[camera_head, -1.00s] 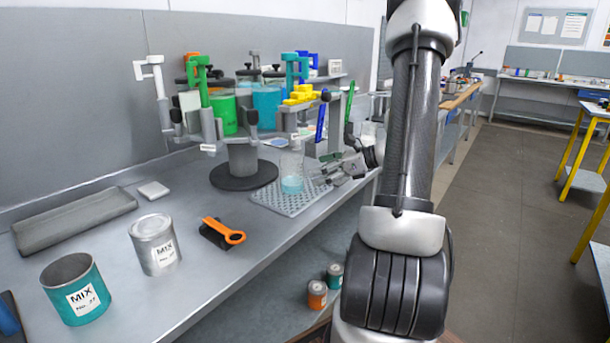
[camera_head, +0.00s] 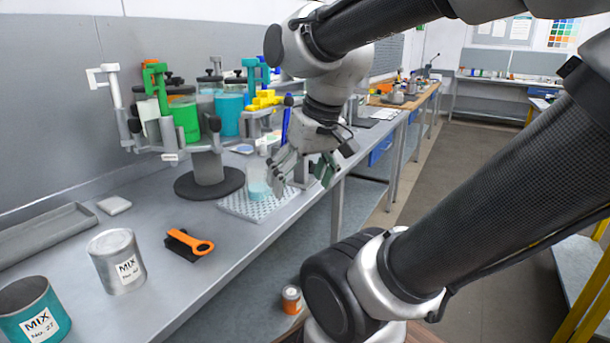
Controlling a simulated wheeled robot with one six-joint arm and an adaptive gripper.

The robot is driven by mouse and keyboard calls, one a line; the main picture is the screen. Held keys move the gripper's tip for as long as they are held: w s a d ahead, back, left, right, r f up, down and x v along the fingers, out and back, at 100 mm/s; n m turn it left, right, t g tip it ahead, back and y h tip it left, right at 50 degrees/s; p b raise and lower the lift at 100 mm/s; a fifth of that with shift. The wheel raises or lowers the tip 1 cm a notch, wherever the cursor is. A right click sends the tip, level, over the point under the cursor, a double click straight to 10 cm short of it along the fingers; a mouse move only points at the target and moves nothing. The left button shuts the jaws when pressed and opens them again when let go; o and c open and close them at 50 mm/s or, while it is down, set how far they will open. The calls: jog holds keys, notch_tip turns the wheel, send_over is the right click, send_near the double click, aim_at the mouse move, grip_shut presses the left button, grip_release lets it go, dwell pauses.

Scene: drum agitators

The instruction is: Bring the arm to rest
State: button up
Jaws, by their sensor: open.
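My gripper (camera_head: 302,180) is open and hangs from my bent arm over the right front edge of the grey bench (camera_head: 150,185). Nothing shows between its fingers. A clear beaker with light blue liquid (camera_head: 258,180) stands on a white perforated mat (camera_head: 240,208), just left of my gripper in the picture. The gripper partly overlaps the beaker's right side, and I cannot tell whether they touch.
Open floor (camera_head: 450,185) lies to the right.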

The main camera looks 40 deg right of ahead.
jog(key=shift+s+d+r+n+t+h, duration=0.25)
jog(key=shift+d+r+n+t+h, duration=0.15)
jog(key=shift+n, duration=0.5)
